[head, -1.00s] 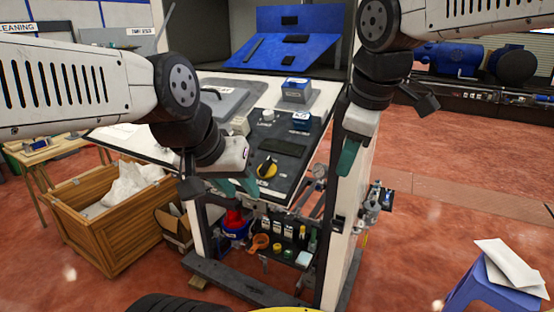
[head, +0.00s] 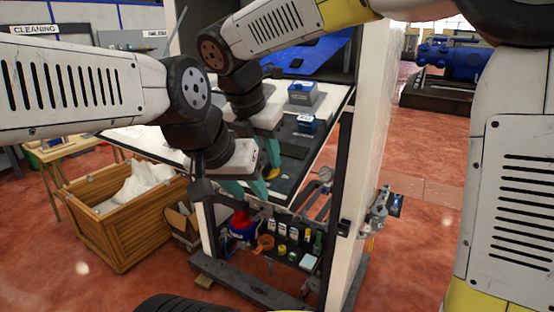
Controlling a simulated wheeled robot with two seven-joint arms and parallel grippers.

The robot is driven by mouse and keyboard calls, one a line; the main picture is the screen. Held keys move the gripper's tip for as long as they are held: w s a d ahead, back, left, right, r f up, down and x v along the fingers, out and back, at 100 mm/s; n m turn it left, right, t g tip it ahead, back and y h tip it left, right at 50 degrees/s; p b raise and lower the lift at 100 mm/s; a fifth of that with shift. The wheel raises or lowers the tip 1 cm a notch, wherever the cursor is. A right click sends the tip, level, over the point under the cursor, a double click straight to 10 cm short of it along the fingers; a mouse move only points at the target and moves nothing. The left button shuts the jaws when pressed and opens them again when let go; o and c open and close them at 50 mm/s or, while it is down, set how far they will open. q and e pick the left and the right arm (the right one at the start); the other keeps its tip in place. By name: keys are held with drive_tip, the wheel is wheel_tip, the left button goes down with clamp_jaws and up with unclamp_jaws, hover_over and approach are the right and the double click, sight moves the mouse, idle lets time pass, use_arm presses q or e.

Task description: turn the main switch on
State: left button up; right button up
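The main switch (head: 271,173), a rotary knob with yellow showing, sits on the dark front part of the sloped control panel (head: 296,149). Most of it is hidden behind my grippers. My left gripper (head: 245,191) is in front of the panel's near edge, just left of and below the switch, with its teal fingers apart and nothing between them. My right gripper (head: 258,146) is over the panel behind the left hand. One teal finger reaches down just above the switch, the other shows further left, so it looks open. Contact with the switch cannot be told.
Blue-topped boxes (head: 303,92) stand on the panel's right side. The white cabinet post (head: 362,140) rises close on the right. Bottles (head: 282,229) stand on a shelf below. A wooden crate (head: 125,222) is at the left. My two arms are close together over the panel.

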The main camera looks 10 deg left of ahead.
drive_tip(key=shift+x, duration=0.75)
clamp_jaws()
